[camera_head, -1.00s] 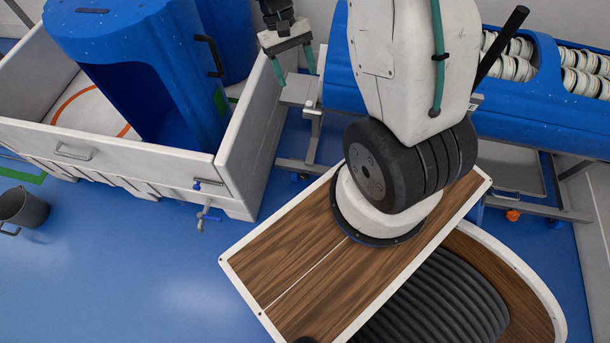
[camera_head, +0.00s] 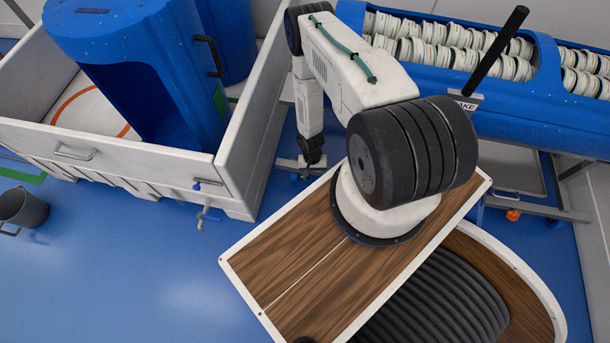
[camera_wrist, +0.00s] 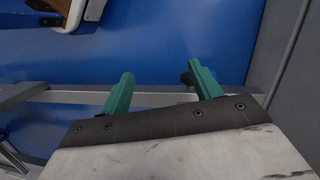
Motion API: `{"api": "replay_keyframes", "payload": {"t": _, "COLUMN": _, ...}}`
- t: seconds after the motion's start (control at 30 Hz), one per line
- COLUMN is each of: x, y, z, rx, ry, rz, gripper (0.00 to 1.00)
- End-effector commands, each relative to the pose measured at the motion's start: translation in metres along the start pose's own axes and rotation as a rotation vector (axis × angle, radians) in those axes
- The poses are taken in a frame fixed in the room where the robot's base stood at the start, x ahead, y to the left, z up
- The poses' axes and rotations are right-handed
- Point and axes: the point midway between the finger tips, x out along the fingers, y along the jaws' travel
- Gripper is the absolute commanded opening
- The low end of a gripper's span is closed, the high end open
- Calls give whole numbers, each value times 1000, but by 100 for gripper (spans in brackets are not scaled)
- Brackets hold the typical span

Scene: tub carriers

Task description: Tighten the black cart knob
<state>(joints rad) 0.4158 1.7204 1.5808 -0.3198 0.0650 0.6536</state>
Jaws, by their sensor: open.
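In the wrist view my gripper (camera_wrist: 160,76) shows two green fingers, spread apart with nothing held between them. They reach over a grey metal rail (camera_wrist: 70,96) of the cart. A small dark piece (camera_wrist: 186,78) shows against the right finger's inner side, partly hidden by it; it may be the black knob, but I cannot tell for sure. In the head view my wrist points down beside the left end of the blue tub cart (camera_head: 520,118), low over its grey frame. The fingers cannot be made out there, and no knob is clearly visible.
A black lever (camera_head: 495,58) with a partly hidden label rises from the cart, whose tub holds rows of white-rimmed round pieces (camera_head: 410,48). A white bin (camera_head: 130,163) with blue tubs stands left. A grey bucket (camera_head: 22,208) stands on open blue floor (camera_head: 130,270).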

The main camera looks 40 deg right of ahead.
Motion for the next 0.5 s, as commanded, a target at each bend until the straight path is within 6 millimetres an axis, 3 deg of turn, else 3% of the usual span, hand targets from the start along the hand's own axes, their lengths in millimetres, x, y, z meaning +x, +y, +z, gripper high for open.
{"api": "replay_keyframes", "payload": {"t": 0.03, "x": 17, "y": -8, "z": -11, "rx": 35, "ry": 56, "rz": -45, "gripper": 63}}
{"api": "replay_keyframes", "payload": {"t": 0.07, "x": 20, "y": -14, "z": -21, "rx": 55, "ry": 91, "rz": -73, "gripper": 63}}
{"api": "replay_keyframes", "payload": {"t": 0.2, "x": 16, "y": -33, "z": -51, "rx": 128, "ry": 189, "rz": -162, "gripper": 63}}
{"api": "replay_keyframes", "payload": {"t": 0.37, "x": 29, "y": -38, "z": -57, "rx": 155, "ry": 202, "rz": -180, "gripper": 63}}
{"api": "replay_keyframes", "payload": {"t": 0.5, "x": 52, "y": -42, "z": -61, "rx": 153, "ry": 200, "rz": -178, "gripper": 63}}
